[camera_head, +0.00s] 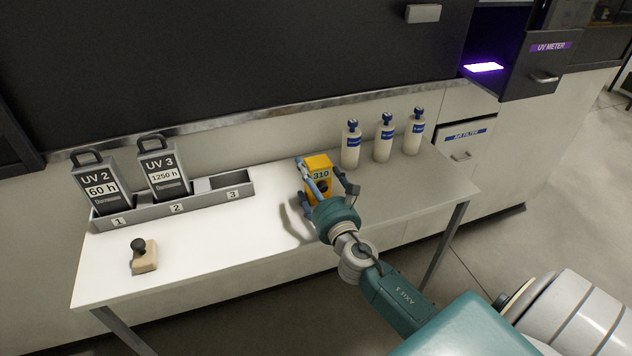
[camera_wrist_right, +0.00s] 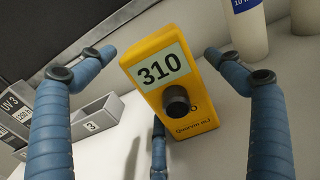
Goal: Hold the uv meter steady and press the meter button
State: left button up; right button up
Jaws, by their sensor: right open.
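The yellow UV meter (camera_head: 316,164) stands on the white table and shows 310 on its display. In the right wrist view the meter (camera_wrist_right: 170,85) has a dark round button (camera_wrist_right: 177,100) below the display. My right gripper (camera_head: 327,180) is open around the meter. In the right wrist view its blue fingers (camera_wrist_right: 157,62) are spread to the left and right of the meter, with gaps, and a third finger shows below. My left gripper is not in view.
A grey rack (camera_head: 196,207) holds lamp cases UV 2 (camera_head: 95,185) and UV 3 (camera_head: 163,170); slot 3 is empty. A stamp (camera_head: 144,257) lies front left. Several white bottles (camera_head: 383,140) stand behind right.

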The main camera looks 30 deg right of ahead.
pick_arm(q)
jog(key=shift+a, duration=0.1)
pick_arm(e)
jog(key=c, duration=1.3)
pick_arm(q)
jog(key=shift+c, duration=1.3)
pick_arm(e)
jog(key=shift+c, duration=0.6)
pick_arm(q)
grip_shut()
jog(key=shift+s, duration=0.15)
